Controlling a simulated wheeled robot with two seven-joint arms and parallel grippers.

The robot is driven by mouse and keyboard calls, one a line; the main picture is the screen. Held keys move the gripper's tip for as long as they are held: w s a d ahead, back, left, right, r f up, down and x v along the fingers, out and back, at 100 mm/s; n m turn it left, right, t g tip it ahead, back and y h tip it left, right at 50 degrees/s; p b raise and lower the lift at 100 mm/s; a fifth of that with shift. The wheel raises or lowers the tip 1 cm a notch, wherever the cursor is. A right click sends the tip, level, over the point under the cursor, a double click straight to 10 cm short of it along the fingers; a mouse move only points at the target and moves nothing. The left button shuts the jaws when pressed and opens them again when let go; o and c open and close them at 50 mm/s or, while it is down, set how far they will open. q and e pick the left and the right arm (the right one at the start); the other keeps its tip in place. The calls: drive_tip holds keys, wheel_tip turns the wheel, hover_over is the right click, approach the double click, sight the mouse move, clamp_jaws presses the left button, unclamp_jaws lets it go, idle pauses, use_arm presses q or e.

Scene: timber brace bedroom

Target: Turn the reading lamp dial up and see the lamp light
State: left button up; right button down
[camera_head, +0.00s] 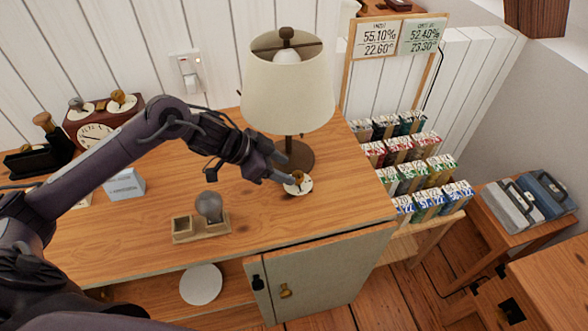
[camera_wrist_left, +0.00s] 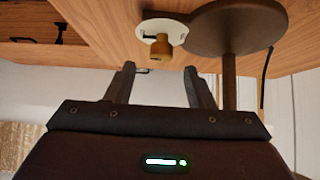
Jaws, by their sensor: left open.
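The reading lamp (camera_head: 290,90) has a cream shade and a dark round base, and stands at the back of the wooden cabinet top. Its bulb shows through the open top of the shade and looks unlit. The dial (camera_head: 298,183) is a brass knob on a white round plate in front of the lamp base. In the left wrist view the dial (camera_wrist_left: 161,48) lies just beyond my left gripper (camera_wrist_left: 170,70), between the lines of its fingers. My left gripper (camera_head: 281,178) is open beside the dial; contact cannot be told. My right gripper is not in view.
A wooden stand with a grey ball (camera_head: 209,206) sits left of the dial. A clock box (camera_head: 95,125) and a pale card (camera_head: 124,184) are at the left. A rack of small boxes (camera_head: 405,180) stands right of the cabinet. The top's front right is clear.

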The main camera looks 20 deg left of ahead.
sight(298, 175)
use_arm(q)
drive_tip(key=x, duration=0.3)
drive_tip(key=shift+w+d+f, duration=0.2)
drive_tip(key=shift+w+f, duration=0.05)
drive_tip(key=shift+d+f, duration=0.15)
drive_tip(key=shift+f, duration=0.05)
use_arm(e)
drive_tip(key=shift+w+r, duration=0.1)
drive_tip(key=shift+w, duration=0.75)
use_arm(q)
drive_tip(key=c, duration=1)
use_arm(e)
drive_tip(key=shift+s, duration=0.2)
use_arm(q)
drive_tip(key=shift+r, duration=0.1)
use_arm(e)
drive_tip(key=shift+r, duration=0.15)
